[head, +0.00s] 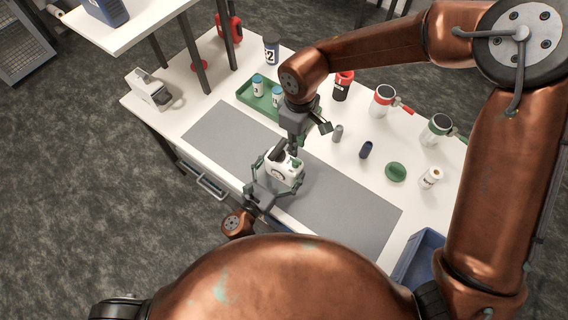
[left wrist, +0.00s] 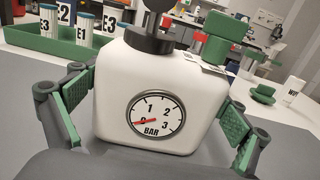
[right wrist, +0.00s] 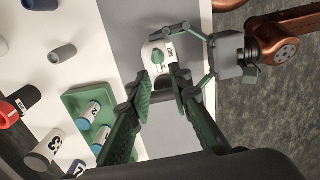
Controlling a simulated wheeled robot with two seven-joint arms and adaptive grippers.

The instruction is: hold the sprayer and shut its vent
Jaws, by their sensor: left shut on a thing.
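The sprayer (head: 284,168) is white, with a black neck (left wrist: 148,40), a green vent knob (left wrist: 228,47) and a round gauge (left wrist: 156,115) marked BAR. The gauge needle points near 0. The sprayer stands over the grey mat; I cannot tell whether its base touches it. My left gripper (head: 278,174) is shut on the sprayer's body, one green pad at each side. My right gripper (right wrist: 162,94) is open and empty above the sprayer, whose top (right wrist: 160,50) shows beyond its spread fingers. In the head view the right gripper partly covers the sprayer's top.
The grey mat (head: 345,208) is otherwise clear. Behind it is a green tray (head: 246,98) with small bottles. To the right stand a grey cylinder (head: 337,132), a blue cylinder (head: 365,150), a green disc (head: 396,172) and two mugs. A blue bin (head: 420,262) is at the right front.

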